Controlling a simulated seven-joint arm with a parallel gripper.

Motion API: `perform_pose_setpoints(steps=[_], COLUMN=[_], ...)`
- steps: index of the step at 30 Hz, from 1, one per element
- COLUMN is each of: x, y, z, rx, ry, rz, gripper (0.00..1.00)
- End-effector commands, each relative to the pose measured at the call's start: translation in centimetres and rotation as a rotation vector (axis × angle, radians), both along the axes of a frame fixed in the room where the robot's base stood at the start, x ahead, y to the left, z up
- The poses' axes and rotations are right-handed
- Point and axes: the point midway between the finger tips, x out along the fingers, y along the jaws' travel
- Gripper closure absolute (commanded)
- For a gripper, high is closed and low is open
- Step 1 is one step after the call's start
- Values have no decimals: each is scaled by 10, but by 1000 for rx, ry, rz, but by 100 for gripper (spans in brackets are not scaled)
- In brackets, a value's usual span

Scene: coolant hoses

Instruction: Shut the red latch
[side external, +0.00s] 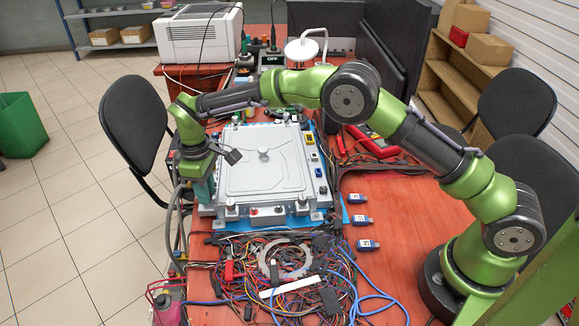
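A silver metal case (262,165) with a ribbed lid lies on a blue mat on the red-brown table. A small red part (254,211) shows on its front edge; at this size I cannot tell whether it is the red latch or how it stands. My gripper (203,196) points down at the left side of the case, close to its front left corner. Its fingers are small and seen against clutter, so their opening and any contact with the case are unclear.
A tangle of cables (290,290) with a metal ring covers the table in front of the case. Several USB-like sticks (362,220) lie to the right. Black chairs (135,125) stand on both sides. The table right of the sticks (410,225) is mostly clear.

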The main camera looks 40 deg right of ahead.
Motion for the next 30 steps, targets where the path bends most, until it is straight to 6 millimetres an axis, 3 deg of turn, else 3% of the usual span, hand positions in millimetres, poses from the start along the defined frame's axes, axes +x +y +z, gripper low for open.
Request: perform_pose_setpoints(steps=[10, 14, 30], x=[0, 1, 1], y=[0, 0, 1], z=[1, 12, 137], rx=[0, 0, 1], ry=[-1, -3, -7], rz=[2, 2, 1], gripper=[68, 68, 68])
